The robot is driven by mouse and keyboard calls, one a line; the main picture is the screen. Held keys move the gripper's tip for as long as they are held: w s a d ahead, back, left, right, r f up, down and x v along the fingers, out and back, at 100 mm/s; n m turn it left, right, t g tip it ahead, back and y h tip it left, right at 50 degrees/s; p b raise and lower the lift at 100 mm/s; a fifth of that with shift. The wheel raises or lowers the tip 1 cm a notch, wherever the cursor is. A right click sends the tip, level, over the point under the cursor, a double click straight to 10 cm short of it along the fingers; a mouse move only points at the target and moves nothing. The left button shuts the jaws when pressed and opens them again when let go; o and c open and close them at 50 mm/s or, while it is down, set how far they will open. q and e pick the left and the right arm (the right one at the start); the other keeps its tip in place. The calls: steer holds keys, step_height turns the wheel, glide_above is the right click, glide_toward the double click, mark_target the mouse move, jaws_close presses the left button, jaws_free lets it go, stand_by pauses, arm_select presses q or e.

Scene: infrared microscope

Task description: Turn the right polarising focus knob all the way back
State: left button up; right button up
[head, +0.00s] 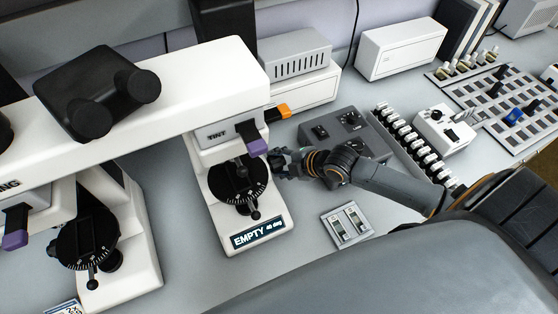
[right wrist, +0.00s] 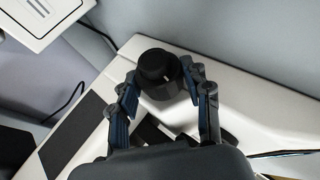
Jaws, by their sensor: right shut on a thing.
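The right polarising microscope (head: 215,185) is a white stand with a round black stage (head: 235,183) and a front label reading "EMPTY". My right gripper (head: 275,160) reaches its right side from the right, beside the stage. In the right wrist view my right gripper (right wrist: 159,72) is shut on the right polarising focus knob (right wrist: 158,76), a black round knob with a pale mark on its face. One finger is on each side of it. In the head view the fingers hide the knob. My left gripper is not in view.
A second white microscope (head: 125,235) with a black stage stands at the left. A grey control box (head: 345,130) lies behind my right arm, and a small switch plate (head: 347,224) in front of it. Bare bench (head: 180,200) shows between the microscopes.

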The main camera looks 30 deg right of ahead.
steer(key=shift+w+r+g+p, duration=0.2)
steer(key=shift+r+g+p, duration=0.2)
steer(key=shift+g+p, duration=0.3)
steer(key=shift+w+m+g+p, duration=0.15)
steer(key=shift+m+g+p, duration=0.15)
steer(key=shift+g+p, duration=0.4)
steer(key=shift+w+g, duration=0.1)
steer(key=shift+g, duration=0.9)
steer(key=shift+w+f+m+g, duration=0.15)
steer(key=shift+m+g, duration=0.25)
steer(key=shift+g, duration=0.4)
steer(key=shift+w+g+b, duration=0.1)
steer(key=shift+g+b, duration=0.25)
steer(key=shift+g, duration=0.55)
steer(key=shift+w+f+m+g+b, duration=0.1)
steer(key=shift+m+g+b, duration=0.4)
steer(key=shift+g, duration=0.3)
steer(key=shift+w+g+b, duration=0.1)
steer(key=shift+g+b, duration=1.5)
steer(key=shift+g, duration=0.1)
